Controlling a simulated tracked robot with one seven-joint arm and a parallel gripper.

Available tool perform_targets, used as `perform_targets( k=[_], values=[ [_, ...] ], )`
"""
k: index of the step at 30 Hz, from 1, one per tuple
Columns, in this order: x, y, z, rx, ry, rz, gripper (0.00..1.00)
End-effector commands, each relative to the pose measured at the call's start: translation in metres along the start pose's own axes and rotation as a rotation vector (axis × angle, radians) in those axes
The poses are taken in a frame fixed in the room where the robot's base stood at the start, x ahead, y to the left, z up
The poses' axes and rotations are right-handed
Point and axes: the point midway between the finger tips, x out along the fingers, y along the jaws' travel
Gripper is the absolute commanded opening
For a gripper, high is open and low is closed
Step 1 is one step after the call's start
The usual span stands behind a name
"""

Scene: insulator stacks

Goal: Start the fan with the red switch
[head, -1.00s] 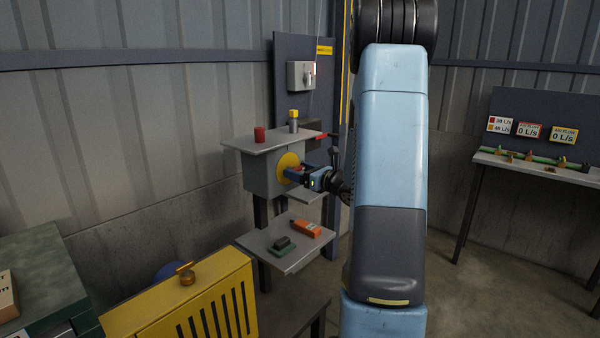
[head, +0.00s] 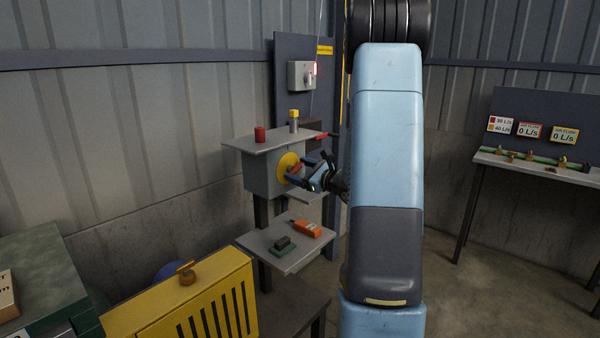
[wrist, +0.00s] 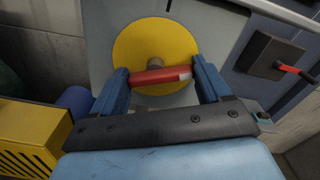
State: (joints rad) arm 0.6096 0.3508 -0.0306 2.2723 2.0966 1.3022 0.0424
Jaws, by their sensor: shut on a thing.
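The red switch (wrist: 158,76) is a red handle with a pale end patch on a round yellow plate (wrist: 128,48). The plate also shows in the head view (head: 286,161), on the front of a grey box (head: 259,174). In the wrist view the handle lies across the picture between the two blue fingers of my gripper (wrist: 162,75), which is shut on it end to end. In the head view my gripper (head: 302,173) is turned at a slant in front of the plate. I cannot make out a fan.
A red cylinder (head: 259,134) and a yellow-capped post (head: 293,122) stand on the box top. A red lever (wrist: 289,69) sticks out at right. A yellow slotted cabinet (head: 205,300) stands in front.

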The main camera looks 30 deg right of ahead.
Motion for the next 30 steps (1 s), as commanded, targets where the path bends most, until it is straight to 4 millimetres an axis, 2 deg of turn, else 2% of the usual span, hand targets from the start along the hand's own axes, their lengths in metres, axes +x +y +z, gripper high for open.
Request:
perform_targets(
  k=[30],
  values=[
    [0.0000,0.0081,0.0022,-0.935,0.001,0.006,0.46]
  ],
)
